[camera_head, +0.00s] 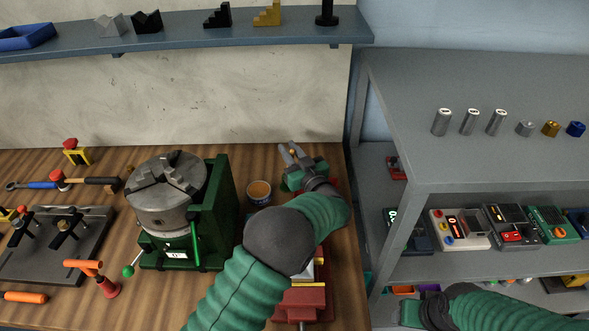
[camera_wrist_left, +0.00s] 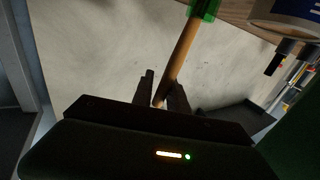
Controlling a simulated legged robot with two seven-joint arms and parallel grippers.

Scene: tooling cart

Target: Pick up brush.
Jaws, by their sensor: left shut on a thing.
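The brush (camera_wrist_left: 182,55) shows in the left wrist view as a slim wooden handle with a green part at its upper end. My left gripper (camera_wrist_left: 162,92) is shut on the handle, which slants between its two dark fingers. In the head view, my left gripper (camera_head: 293,153) is above the back right of the wooden bench, beyond the can. Only a small orange-brown bit of the brush shows between the fingers there. My right arm comes in at the lower right, and its gripper end (camera_head: 412,312) is dark and unclear beside the shelf.
A can (camera_head: 259,190) stands left of my left gripper, also seen in the left wrist view (camera_wrist_left: 284,18). A green machine with a metal chuck (camera_head: 166,190) stands left of it. A red vise (camera_head: 303,302) is partly under my arm. A grey shelf unit (camera_head: 480,165) borders the right.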

